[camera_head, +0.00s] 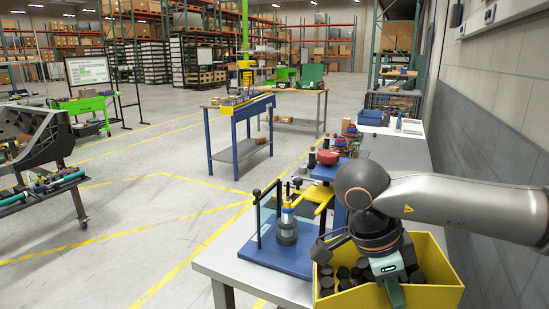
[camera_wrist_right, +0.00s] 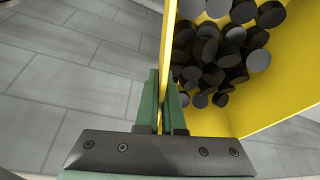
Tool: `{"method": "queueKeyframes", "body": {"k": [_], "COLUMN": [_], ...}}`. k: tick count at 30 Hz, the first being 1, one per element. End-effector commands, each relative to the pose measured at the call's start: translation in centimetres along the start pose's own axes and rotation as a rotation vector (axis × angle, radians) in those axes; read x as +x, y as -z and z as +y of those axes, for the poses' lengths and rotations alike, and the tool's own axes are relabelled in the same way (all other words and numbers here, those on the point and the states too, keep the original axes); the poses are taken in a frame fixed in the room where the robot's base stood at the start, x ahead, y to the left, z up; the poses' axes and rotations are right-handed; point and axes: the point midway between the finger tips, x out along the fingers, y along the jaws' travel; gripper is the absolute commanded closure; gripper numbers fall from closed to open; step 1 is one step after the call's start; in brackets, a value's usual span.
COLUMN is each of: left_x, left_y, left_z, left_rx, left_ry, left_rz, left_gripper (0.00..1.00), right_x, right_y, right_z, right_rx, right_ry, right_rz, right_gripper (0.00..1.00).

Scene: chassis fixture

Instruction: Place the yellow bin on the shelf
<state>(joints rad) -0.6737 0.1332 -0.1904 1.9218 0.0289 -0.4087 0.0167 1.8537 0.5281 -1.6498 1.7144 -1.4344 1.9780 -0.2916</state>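The yellow bin (camera_head: 440,290) is at the bottom right of the head view and holds many black cylinders. Its yellow wall (camera_wrist_right: 263,115) and the cylinders also show in the right wrist view. My right gripper (camera_head: 394,294) reaches down at the bin's near wall. In the right wrist view the green fingers of the right gripper (camera_wrist_right: 166,82) lie close on both sides of the bin's thin wall, shut on it. The bin's base is out of view, so I cannot tell what it rests on. My left gripper is not in view.
A grey workbench (camera_head: 213,262) carries a blue fixture (camera_head: 268,259) left of the bin. A grey wall (camera_head: 480,120) runs along the right. Tall storage racks (camera_head: 397,38) stand at the back; which shelf is meant is unclear. The left floor has open room.

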Motion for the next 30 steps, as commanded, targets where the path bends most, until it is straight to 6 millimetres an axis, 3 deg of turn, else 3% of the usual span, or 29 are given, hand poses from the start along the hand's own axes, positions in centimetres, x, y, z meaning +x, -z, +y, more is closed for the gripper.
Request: {"method": "queueKeyframes", "body": {"k": [9,18,24,30], "left_x": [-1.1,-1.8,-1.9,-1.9], "left_y": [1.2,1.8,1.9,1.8], "left_z": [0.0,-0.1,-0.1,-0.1], "left_rx": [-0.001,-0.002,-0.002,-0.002], "left_ry": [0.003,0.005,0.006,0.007], "left_rz": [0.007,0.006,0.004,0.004], "left_gripper": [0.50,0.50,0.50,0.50], "right_x": [-1.3,-2.1,-2.3,-2.3], "right_y": [1.4,2.2,2.3,2.3], "right_z": [0.8,1.6,2.0,2.1], "right_rx": [-0.615,-1.078,-1.240,-1.286], "right_ry": [0.264,0.457,0.521,0.539], "right_rz": [-0.003,-0.003,-0.004,-0.005], "right_gripper": [1.00,1.00,1.00,1.00]}}
